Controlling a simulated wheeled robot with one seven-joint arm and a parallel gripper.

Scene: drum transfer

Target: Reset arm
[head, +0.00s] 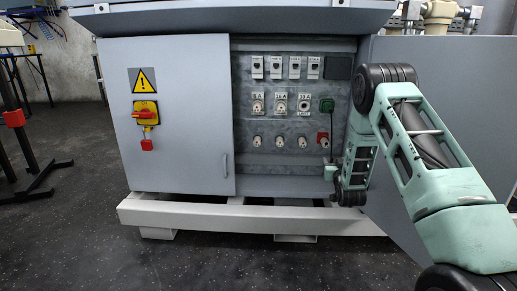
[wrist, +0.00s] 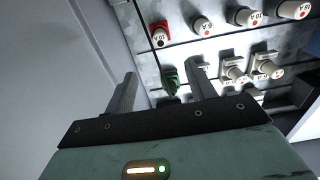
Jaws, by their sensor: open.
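My arm reaches in from the right side of the head view, bends at an elbow and hangs down in front of the right part of the control panel (head: 285,170). My gripper (wrist: 162,78) shows in the wrist view with its two dark fingers apart and nothing held between them. A green switch (wrist: 170,80) appears between the fingers, on the panel behind them; the head view also shows this green switch (head: 326,105). A red switch (head: 323,140) sits below it in the head view. In the head view the fingers are hard to make out.
The grey cabinet door (head: 180,120), with a warning sign (head: 142,81) and a yellow-red rotary switch (head: 146,113), is shut left of the panel. A pale base frame (head: 250,218) runs underneath. Dark floor (head: 260,265) in front is clear. Black stands (head: 38,180) are at left.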

